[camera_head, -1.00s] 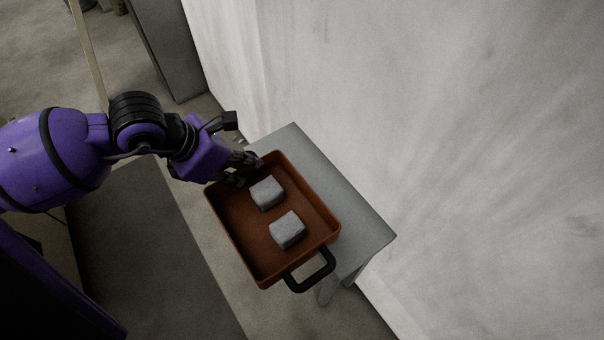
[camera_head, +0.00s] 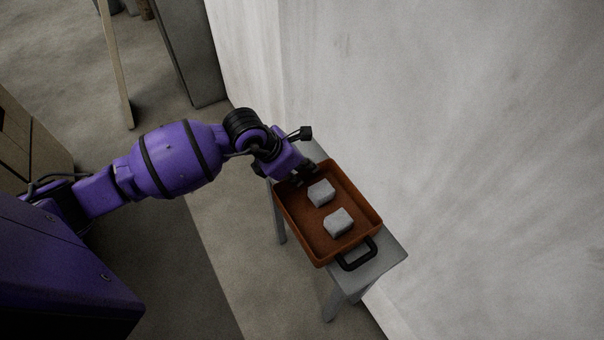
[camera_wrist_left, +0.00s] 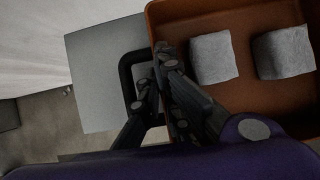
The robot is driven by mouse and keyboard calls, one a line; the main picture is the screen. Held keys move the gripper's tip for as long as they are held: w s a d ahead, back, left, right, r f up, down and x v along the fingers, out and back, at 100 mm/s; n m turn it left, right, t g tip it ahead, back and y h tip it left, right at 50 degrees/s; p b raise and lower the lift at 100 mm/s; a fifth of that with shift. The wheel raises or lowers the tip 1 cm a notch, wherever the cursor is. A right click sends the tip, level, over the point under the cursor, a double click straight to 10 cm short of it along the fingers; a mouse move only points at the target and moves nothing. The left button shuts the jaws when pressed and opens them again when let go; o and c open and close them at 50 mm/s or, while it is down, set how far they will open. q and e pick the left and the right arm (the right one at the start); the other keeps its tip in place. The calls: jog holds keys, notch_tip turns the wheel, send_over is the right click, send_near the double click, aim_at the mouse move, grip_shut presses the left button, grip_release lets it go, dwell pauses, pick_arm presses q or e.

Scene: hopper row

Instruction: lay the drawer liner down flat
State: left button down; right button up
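I see no flat sheet that I can make out as a drawer liner. A brown-orange tray (camera_head: 292,222) with a black handle (camera_head: 357,254) holds two grey blocks, one farther (camera_head: 321,192) and one nearer (camera_head: 339,222). My left gripper (camera_head: 307,172) is at the tray's far end. In the left wrist view its fingers (camera_wrist_left: 158,68) straddle the tray wall beside a second black handle (camera_wrist_left: 127,68), and it appears shut on the tray. The tray looks about level over the stool; whether it touches the stool is hidden. My right gripper is not in view.
The grey stool (camera_head: 385,262) stands against a pale wall (camera_head: 440,120); its top shows beyond the tray at the right. The tray overhangs its near left side. A grey cabinet or panel (camera_head: 185,50) and a wooden post (camera_head: 117,70) stand at the back left. Floor is clear left of the stool.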

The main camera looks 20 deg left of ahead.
pick_arm(q)
jog(key=shift+f, duration=0.8)
jog(key=c, duration=2)
grip_release()
jog(key=shift+f, duration=0.1)
